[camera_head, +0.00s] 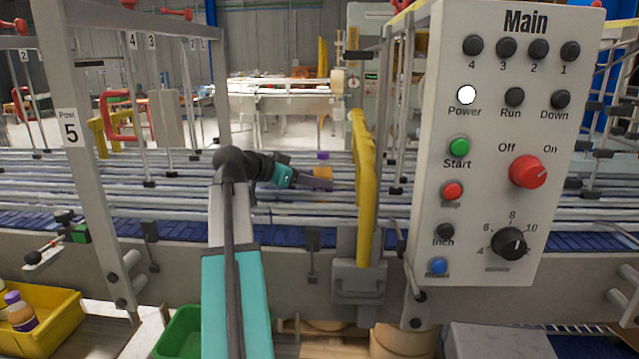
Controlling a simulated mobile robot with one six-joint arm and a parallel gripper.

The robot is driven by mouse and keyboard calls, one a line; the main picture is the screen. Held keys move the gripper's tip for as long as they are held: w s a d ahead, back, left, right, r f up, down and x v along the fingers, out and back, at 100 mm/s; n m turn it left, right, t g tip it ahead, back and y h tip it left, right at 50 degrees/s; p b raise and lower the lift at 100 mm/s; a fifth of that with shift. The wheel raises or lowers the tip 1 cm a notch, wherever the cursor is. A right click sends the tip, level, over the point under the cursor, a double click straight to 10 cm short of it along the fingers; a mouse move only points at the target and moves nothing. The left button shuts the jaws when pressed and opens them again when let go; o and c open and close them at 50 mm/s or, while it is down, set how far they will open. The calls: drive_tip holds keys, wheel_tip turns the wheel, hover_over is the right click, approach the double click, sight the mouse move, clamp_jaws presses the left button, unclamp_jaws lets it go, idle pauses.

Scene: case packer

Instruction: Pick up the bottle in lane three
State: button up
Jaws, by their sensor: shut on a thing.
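A small bottle (323,168) with an orange body and a purple cap stands upright over the conveyor lanes (180,170), left of the yellow post. My gripper (318,184) reaches in from the left and is shut on the bottle's lower part. The jaws hide the bottle's base, so I cannot tell whether it touches the lane. Lane number plates, among them 4 and 3, hang at the upper left; I cannot tell which lane the bottle is in.
A yellow upright guard (363,190) stands just right of the bottle. The Main control panel (505,140) fills the right. A grey post marked 5 (75,150) stands left. A yellow bin (50,318) holding a bottle and a green bin (180,335) are below.

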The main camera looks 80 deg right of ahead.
drive_tip(key=shift+w+a, duration=0.1)
drive_tip(key=shift+w, duration=0.8)
drive_tip(key=o, duration=1.3)
drive_tip(key=shift+o, duration=0.2)
drive_tip(key=b+v, duration=0.3)
drive_tip(key=v, duration=1.1)
drive_tip(key=shift+s, duration=0.1)
